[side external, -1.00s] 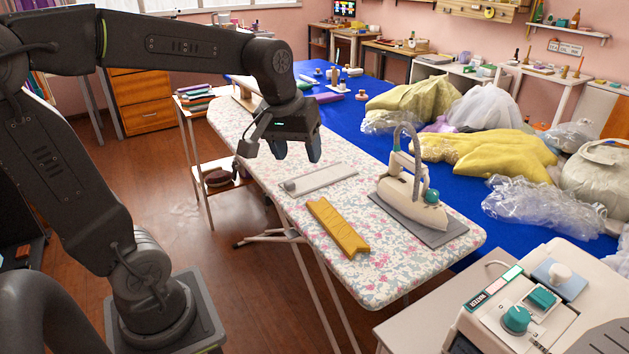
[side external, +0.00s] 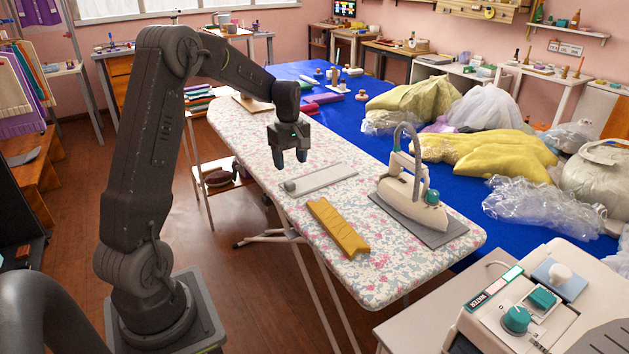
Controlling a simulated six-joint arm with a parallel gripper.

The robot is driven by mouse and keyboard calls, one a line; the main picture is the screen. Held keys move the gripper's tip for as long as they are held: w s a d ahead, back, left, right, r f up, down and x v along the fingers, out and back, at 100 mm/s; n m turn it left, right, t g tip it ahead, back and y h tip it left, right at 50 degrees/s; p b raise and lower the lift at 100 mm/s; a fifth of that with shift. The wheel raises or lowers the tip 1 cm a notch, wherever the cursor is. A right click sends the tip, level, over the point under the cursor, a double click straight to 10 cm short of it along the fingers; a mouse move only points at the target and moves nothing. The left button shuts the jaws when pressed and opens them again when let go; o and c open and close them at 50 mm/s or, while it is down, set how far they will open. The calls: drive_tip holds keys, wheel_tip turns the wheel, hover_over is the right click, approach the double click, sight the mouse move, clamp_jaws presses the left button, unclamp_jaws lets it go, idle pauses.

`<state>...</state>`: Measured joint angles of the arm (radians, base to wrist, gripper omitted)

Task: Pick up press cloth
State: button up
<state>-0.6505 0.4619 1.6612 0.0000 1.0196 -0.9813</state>
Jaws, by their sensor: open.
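A pale, flat, narrow strip with a small grey knob or roll at its left end, which looks like the press cloth (side external: 325,177), lies on the flowered ironing board (side external: 384,283). My gripper (side external: 290,158) points down over the board, just behind and left of the strip in the picture. Its two dark fingers are apart with nothing between them. The fingertips appear to be above the board, but their exact height is hard to tell. The strip is in plain view.
A cream iron (side external: 412,204) stands on a grey pad (side external: 452,230) to the right. A blue table (side external: 345,110) behind holds yellow garments (side external: 490,155) and clear plastic bags (side external: 540,205). A control unit (side external: 540,310) is front right.

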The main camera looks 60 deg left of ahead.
sight(292, 184)
wheel_tip(292, 184, down, 8)
drive_tip(key=shift+d+r, duration=0.1)
drive_tip(key=shift+r, duration=0.05)
drive_tip(key=c, duration=1)
drive_tip(key=shift+w+r, duration=0.1)
drive_tip(key=shift+r, duration=0.45)
wheel_tip(292, 184, up, 3)
drive_tip(key=shift+f, duration=0.1)
drive_tip(key=s+a+r, duration=0.5)
drive_tip(key=s+r, duration=0.2)
drive_tip(key=s, duration=0.3)
drive_tip(key=shift+s+a, duration=0.2)
drive_tip(key=shift+a, duration=0.05)
drive_tip(key=shift+r, duration=0.1)
